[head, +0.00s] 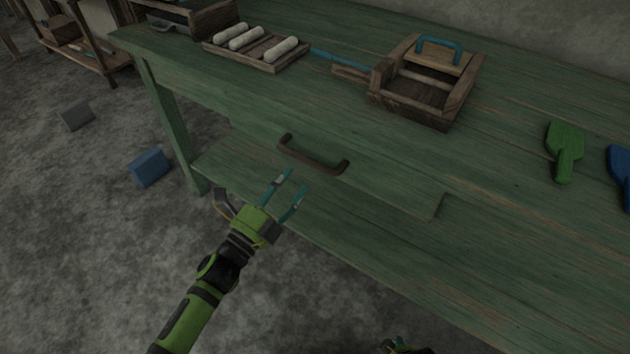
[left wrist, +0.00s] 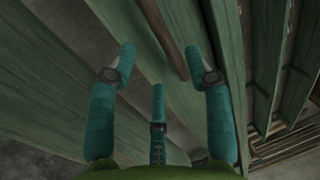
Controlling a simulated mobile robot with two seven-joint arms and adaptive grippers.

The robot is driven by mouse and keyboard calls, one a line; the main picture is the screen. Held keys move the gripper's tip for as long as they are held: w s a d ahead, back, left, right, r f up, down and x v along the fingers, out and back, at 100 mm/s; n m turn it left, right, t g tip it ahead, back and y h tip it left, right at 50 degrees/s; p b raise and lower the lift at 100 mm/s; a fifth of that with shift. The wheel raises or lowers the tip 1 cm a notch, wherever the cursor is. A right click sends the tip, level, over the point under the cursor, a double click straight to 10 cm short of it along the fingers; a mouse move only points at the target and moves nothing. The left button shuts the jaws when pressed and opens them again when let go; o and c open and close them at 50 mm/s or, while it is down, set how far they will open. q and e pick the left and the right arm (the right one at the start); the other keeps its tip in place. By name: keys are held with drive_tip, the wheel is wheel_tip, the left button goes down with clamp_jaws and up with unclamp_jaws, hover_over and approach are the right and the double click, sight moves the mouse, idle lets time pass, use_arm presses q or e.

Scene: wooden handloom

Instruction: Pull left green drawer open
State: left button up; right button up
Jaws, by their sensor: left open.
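The left green drawer (head: 385,185) shows in the head view as a green front under the tabletop. I cannot tell for sure whether it stands a little out of the table. Its dark brown bar handle (head: 313,157) runs along the front. My left gripper (head: 284,193) is open, with teal fingers, just below and in front of the handle, apart from it. In the left wrist view the handle (left wrist: 166,40) lies beyond the open fingers (left wrist: 160,62), with nothing between them. A small part of my right arm (head: 400,346) shows at the bottom edge; its fingers are hidden.
On the green table (head: 500,200) stand a wooden box (head: 410,115) with a blue handle, a tray (head: 255,60) with white rolls, a green scoop (head: 565,150) and a blue scoop (head: 622,175). A blue block (head: 149,167) lies on the floor. A lower green ledge runs below the drawer.

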sight(305, 163)
use_arm(q)
drive_tip(key=x, duration=0.7)
drive_tip(key=shift+d+r, duration=0.1)
use_arm(e)
drive_tip(key=shift+w+r, duration=0.5)
drive_tip(key=shift+r, duration=0.3)
use_arm(q)
clamp_jaws()
